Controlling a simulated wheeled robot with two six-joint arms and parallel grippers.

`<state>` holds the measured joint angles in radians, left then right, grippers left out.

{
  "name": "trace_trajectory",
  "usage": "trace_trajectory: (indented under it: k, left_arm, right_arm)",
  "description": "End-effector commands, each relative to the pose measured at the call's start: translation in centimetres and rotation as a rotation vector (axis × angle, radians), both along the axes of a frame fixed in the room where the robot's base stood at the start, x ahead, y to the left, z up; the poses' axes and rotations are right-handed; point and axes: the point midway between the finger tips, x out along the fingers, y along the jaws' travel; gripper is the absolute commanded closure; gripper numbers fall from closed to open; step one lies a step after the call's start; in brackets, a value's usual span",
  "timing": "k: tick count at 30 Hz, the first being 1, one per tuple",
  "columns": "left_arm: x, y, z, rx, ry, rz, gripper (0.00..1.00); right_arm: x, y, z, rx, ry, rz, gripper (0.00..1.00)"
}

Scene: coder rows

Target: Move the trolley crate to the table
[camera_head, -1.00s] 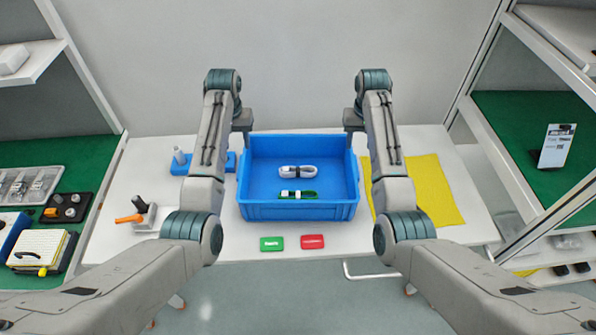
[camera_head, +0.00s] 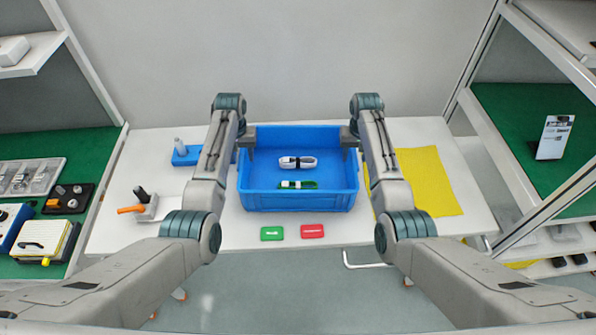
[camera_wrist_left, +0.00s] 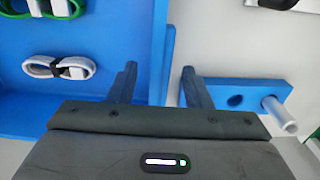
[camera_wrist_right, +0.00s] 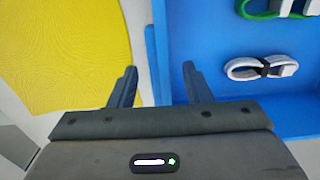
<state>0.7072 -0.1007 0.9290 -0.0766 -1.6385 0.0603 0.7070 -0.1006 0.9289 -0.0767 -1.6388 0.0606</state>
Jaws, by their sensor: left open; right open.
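A blue crate (camera_head: 298,201) stands upright on a white trolley top (camera_head: 240,236). It holds a white cable bundle with a black band (camera_head: 297,162) and a green-and-white bundle (camera_head: 297,184). My left gripper (camera_head: 246,146) is open at the crate's left wall. In the left wrist view its fingers (camera_wrist_left: 157,88) lie on either side of that wall (camera_wrist_left: 159,50). My right gripper (camera_head: 350,144) is open at the right wall. In the right wrist view its fingers (camera_wrist_right: 158,86) lie on either side of that wall (camera_wrist_right: 160,45). Contact with the walls cannot be told.
A yellow cloth (camera_head: 430,180) lies right of the crate. A blue block with a peg (camera_head: 187,153) and an orange-handled tool (camera_head: 140,207) are left. Green (camera_head: 271,233) and red (camera_head: 312,231) tags lie in front. Green-topped shelves (camera_head: 20,150) flank the trolley, with a card (camera_head: 553,138) at right.

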Motion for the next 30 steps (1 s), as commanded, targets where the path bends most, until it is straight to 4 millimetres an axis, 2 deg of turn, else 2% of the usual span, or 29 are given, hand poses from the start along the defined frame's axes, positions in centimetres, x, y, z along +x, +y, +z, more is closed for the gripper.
trace_trajectory:
  k: [4,13,14,20,30]
  left_arm:
    - [-0.01,0.02,-0.9,0.0,0.0,0.0,0.55]
    - [-0.02,0.01,-1.06,0.0,0.0,0.0,0.55]
    - [-0.02,0.01,-1.06,0.0,0.0,0.0,0.59]
    - [-0.02,0.01,-1.05,0.0,0.0,0.0,0.99]
    - [-0.01,0.01,-1.05,0.0,0.0,0.0,1.0]
  right_arm:
    - [0.0,-0.01,-0.89,0.0,0.0,0.0,0.55]
    - [0.0,0.0,-1.05,0.0,-0.001,0.0,0.55]
    - [0.0,0.0,-1.05,0.0,-0.001,0.0,0.59]
    - [0.0,0.01,-1.04,0.0,-0.001,0.0,0.99]
    - [0.01,0.0,-1.03,0.0,-0.001,0.0,1.0]
